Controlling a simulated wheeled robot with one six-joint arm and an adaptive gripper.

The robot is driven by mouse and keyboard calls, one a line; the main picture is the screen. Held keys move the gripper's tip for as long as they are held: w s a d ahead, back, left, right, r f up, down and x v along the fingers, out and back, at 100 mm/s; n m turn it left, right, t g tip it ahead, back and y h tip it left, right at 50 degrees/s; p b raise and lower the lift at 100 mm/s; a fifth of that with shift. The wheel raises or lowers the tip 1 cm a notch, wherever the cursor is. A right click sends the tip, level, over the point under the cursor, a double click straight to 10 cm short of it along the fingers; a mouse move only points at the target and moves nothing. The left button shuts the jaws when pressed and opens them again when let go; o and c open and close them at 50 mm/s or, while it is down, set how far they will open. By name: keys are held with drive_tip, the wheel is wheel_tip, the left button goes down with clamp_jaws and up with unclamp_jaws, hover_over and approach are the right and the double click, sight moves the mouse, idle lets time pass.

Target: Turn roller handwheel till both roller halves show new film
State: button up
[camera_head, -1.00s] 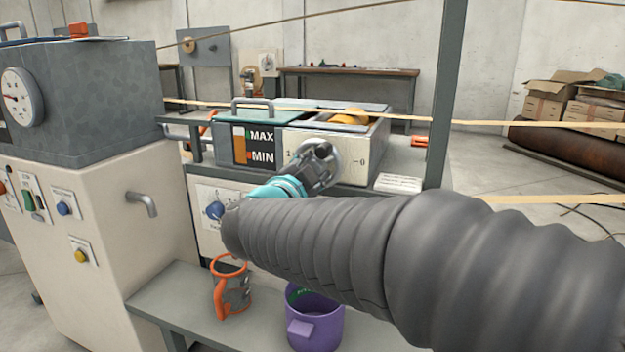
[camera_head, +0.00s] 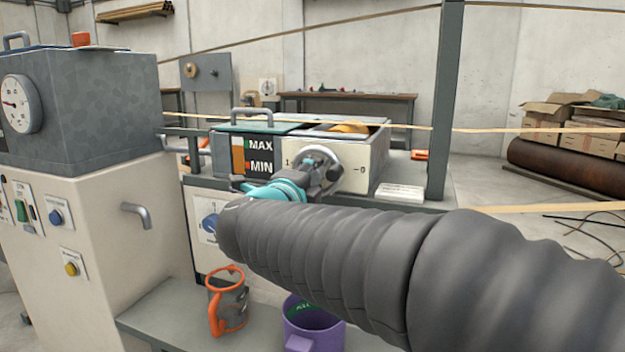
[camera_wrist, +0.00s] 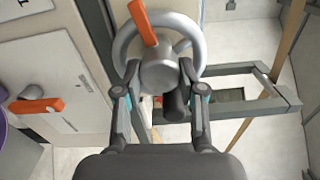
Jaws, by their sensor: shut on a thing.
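The roller handwheel (camera_head: 333,176) is a grey metal wheel on the front of the bath box, between the marks 1 and 0. In the wrist view its rim (camera_wrist: 122,42), round hub (camera_wrist: 158,74) and dark crank grip (camera_wrist: 177,103) show. My gripper (camera_wrist: 160,68) is shut on the handwheel, with a finger on each side of the hub and the crank grip between the fingers. The yellow roller (camera_head: 349,127) shows only in part above the box rim; its film cannot be judged.
The bath box (camera_head: 372,160) has a MAX/MIN gauge (camera_head: 250,156) at left. An orange-rimmed mug (camera_head: 228,303) and a purple container (camera_head: 313,325) stand on the shelf below. A grey post (camera_head: 446,100) rises at right, and pale strands cross in front of it.

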drive_tip(key=shift+f+m, duration=0.1)
drive_tip(key=shift+m, duration=0.4)
drive_tip(key=o, duration=1.1)
drive_tip(key=shift+o, duration=0.2)
drive_tip(key=v, duration=1.2)
